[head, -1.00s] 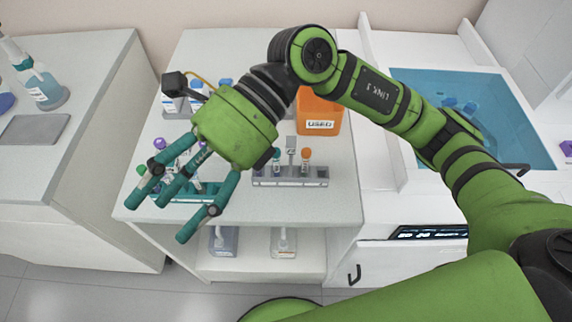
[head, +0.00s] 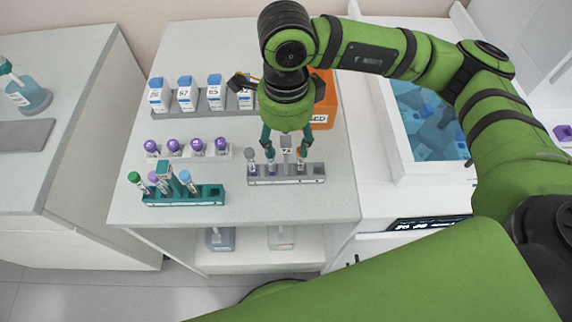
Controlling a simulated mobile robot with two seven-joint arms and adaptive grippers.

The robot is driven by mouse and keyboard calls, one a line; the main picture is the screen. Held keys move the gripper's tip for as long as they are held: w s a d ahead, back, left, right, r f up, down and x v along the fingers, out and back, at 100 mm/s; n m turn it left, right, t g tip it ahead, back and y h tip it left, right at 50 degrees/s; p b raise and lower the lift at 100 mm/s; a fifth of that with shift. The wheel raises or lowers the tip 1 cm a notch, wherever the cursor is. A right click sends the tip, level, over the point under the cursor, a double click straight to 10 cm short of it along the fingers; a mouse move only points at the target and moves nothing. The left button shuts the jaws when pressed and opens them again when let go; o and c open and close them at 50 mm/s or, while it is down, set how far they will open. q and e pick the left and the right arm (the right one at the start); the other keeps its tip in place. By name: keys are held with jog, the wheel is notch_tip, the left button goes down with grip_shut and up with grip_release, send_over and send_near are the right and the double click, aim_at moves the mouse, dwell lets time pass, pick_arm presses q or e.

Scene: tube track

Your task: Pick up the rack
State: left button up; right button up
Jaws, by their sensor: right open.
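A grey rack (head: 287,174) stands upright on the white bench, holding a few capped tubes, with a labelled upright handle (head: 286,144) at its middle. My right gripper (head: 286,150) points down over this rack, open, with its teal fingers on either side of the handle. I cannot tell whether the fingers touch the handle. A teal rack (head: 184,197) with a teal handle stands at the front left and holds tubes with green, purple and blue caps. My left gripper is not in view.
A white holder (head: 184,154) carries several purple-capped tubes. Behind it is a grey tray (head: 202,105) of white bottles. An orange bin (head: 324,100) stands behind my right gripper. A blue-filled basin (head: 425,120) is at right. The front bench strip is clear.

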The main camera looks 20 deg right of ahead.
jog(key=shift+f, duration=0.4)
grip_shut()
